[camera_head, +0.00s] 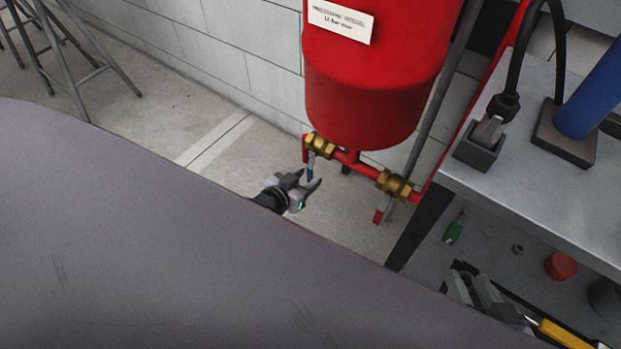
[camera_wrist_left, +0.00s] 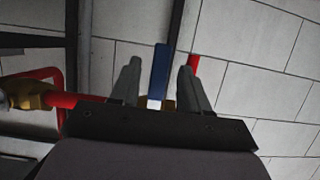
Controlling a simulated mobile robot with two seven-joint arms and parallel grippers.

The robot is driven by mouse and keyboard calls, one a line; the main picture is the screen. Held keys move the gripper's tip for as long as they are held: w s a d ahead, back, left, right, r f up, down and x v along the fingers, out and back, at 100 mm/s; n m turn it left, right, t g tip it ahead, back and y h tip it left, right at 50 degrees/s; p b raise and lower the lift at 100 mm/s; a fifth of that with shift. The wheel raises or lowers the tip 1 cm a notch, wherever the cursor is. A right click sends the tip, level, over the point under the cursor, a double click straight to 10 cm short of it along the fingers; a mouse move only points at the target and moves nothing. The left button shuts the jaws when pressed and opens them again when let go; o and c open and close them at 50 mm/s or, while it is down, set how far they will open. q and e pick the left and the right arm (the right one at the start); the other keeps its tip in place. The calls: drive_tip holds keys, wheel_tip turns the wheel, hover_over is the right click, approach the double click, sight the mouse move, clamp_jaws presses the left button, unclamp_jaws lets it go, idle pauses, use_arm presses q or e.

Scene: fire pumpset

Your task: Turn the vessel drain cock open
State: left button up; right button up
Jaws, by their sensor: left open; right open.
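Under the red vessel (camera_head: 375,75), a brass cock (camera_head: 320,145) with a blue lever (camera_head: 310,172) hanging down sits at the left end of the red pipe. A second brass cock (camera_head: 394,184) with a red lever (camera_head: 379,215) sits to its right. No label tells which is the drain cock. My left gripper (camera_head: 303,181) is open at the blue lever's lower end. In the left wrist view the blue lever (camera_wrist_left: 160,70) shows between its fingers; contact cannot be told. My right gripper (camera_head: 466,281) appears open and empty at the lower right.
A metal bench (camera_head: 540,185) stands at the right with a blue post (camera_head: 592,95) on it. Its lower shelf holds a red cap (camera_head: 560,265) and a green-handled item (camera_head: 454,230). A tiled wall is behind the vessel. A grey surface (camera_head: 150,250) fills the lower left.

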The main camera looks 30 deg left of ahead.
use_arm(q)
drive_tip(key=shift+b+x, duration=0.3)
drive_tip(key=shift+x, duration=0.75)
use_arm(e)
drive_tip(key=shift+w+a+f+y, duration=0.1)
drive_tip(key=shift+w+a+y, duration=0.15)
drive_tip(key=shift+a, duration=0.25)
use_arm(q)
clamp_jaws()
